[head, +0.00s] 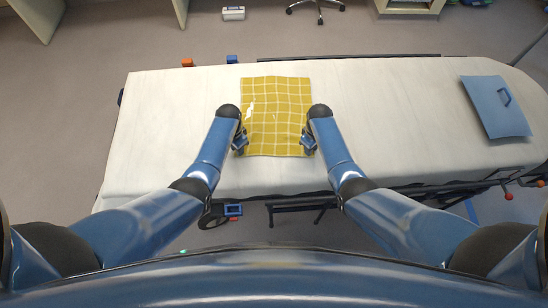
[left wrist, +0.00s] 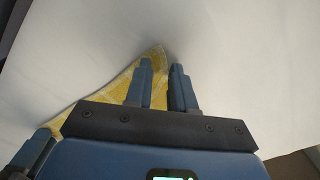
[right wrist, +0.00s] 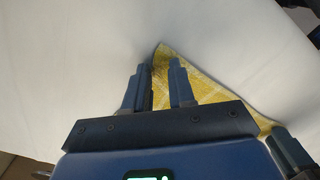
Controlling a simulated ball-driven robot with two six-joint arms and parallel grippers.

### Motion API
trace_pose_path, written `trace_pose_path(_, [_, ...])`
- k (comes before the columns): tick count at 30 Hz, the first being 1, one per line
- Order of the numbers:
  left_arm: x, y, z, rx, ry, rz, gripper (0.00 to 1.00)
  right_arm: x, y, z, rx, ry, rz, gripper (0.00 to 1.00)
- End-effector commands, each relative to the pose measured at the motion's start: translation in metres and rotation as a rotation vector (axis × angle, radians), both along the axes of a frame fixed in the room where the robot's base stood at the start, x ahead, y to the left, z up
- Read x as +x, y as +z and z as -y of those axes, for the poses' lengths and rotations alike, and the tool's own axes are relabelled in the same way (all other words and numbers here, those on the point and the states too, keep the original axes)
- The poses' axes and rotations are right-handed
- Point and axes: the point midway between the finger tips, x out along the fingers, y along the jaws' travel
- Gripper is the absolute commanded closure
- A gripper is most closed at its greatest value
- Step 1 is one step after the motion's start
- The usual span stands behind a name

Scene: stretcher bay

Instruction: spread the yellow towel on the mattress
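The yellow checked towel (head: 276,112) lies spread on the white mattress (head: 400,120), roughly rectangular, with slight ripples. My left gripper (head: 240,148) is at its near left corner and my right gripper (head: 308,147) at its near right corner. In the left wrist view the towel (left wrist: 120,92) runs to a corner at the fingertips (left wrist: 160,75). In the right wrist view the towel (right wrist: 215,85) does the same at those fingertips (right wrist: 160,75). Both finger pairs stand a small gap apart, with yellow cloth showing in the gap. Contact with the cloth is hard to tell.
A blue clipboard-like panel with a handle (head: 495,106) lies on the mattress at the right. Dark rails (head: 345,57) run along the bed's far side. A wheeled chair base (head: 318,8) stands on the floor behind.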

Motion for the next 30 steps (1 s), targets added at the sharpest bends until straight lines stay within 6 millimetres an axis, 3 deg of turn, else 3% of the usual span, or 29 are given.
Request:
trace_pose_path(8, [-0.0007, -0.0011, -0.0007, 0.001, 0.000, -0.001, 1.00, -0.0009, -0.0012, 0.0007, -0.001, 0.000, -0.001, 1.00])
trace_pose_path(30, [-0.0006, 0.0070, -0.0021, 0.004, 0.001, -0.001, 1.00, -0.0007, 0.0069, 0.0022, -0.004, -0.001, -0.002, 1.00])
